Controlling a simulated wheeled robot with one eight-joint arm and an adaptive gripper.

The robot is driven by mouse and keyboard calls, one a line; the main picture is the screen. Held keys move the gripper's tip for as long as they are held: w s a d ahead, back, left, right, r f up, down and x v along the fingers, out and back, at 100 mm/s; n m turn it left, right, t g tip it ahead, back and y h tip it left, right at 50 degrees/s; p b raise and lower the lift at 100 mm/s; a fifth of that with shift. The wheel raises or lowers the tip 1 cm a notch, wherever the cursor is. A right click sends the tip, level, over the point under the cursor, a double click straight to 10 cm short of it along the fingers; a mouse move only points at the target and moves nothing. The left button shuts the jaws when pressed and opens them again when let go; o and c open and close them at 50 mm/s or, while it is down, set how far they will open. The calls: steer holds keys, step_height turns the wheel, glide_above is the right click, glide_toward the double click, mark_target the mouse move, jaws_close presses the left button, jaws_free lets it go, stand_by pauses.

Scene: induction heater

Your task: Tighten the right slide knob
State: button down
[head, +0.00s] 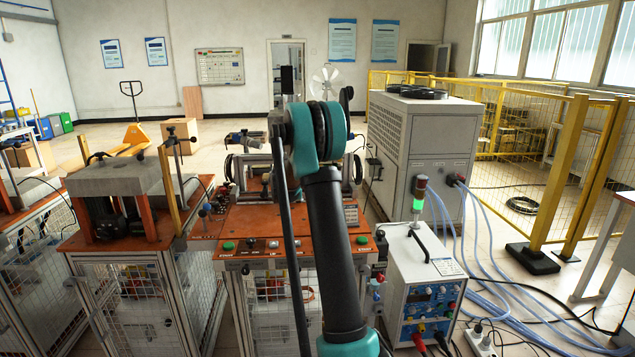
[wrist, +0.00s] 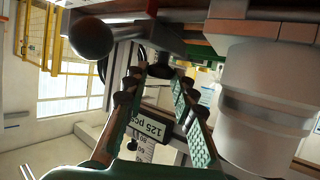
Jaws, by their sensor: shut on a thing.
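In the wrist view my gripper (wrist: 159,78) reaches up with its two green-padded fingers. Its fingertips are shut on a small dark knob (wrist: 161,70) under a dark metal block; this seems to be the right slide knob, partly covered by the fingers. I cannot tell how tight it is. In the head view my arm reaches over the orange-topped heater bench (head: 240,218) and hides my gripper and the knob.
In the wrist view a dark ball handle (wrist: 92,37) is left of the fingers and a large pale cylinder (wrist: 262,110) is close on the right. A white power unit (head: 425,270) with a green lamp, a grey cabinet (head: 420,145) and hoses stand right of the bench.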

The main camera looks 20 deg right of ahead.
steer(key=shift+w+a+m+g+h, duration=0.1)
steer(key=shift+m+g+h, duration=0.3)
steer(key=shift+m+g, duration=0.4)
steer(key=c, duration=1.3)
jaws_free()
steer(key=shift+o, duration=0.2)
steer(key=shift+s+d+n+t+y, duration=0.15)
steer(key=shift+n+t+y, duration=0.25)
steer(key=shift+n+t, duration=0.2)
steer(key=shift+s+d+n+t+y, duration=0.1)
steer(key=shift+n+t+y, duration=0.3)
steer(key=shift+n+t, duration=0.15)
steer(key=shift+s+d+n+t+y, duration=0.1)
steer(key=shift+d+n+t+y, duration=0.05)
steer(key=shift+n+t+y, duration=0.85)
steer(key=shift+s+d+n+t+y, duration=0.1)
steer(key=shift+n+t+y, duration=0.55)
steer(key=shift+n+y, duration=0.6)
steer(key=shift+d+n+t+y, duration=0.15)
steer(key=shift+n+t+y, duration=0.1)
steer(key=shift+n+y, duration=0.7)
steer(key=shift+d+n+t+y, duration=0.15)
steer(key=shift+n+t+y, duration=0.1)
steer(key=shift+n+y, duration=0.7)
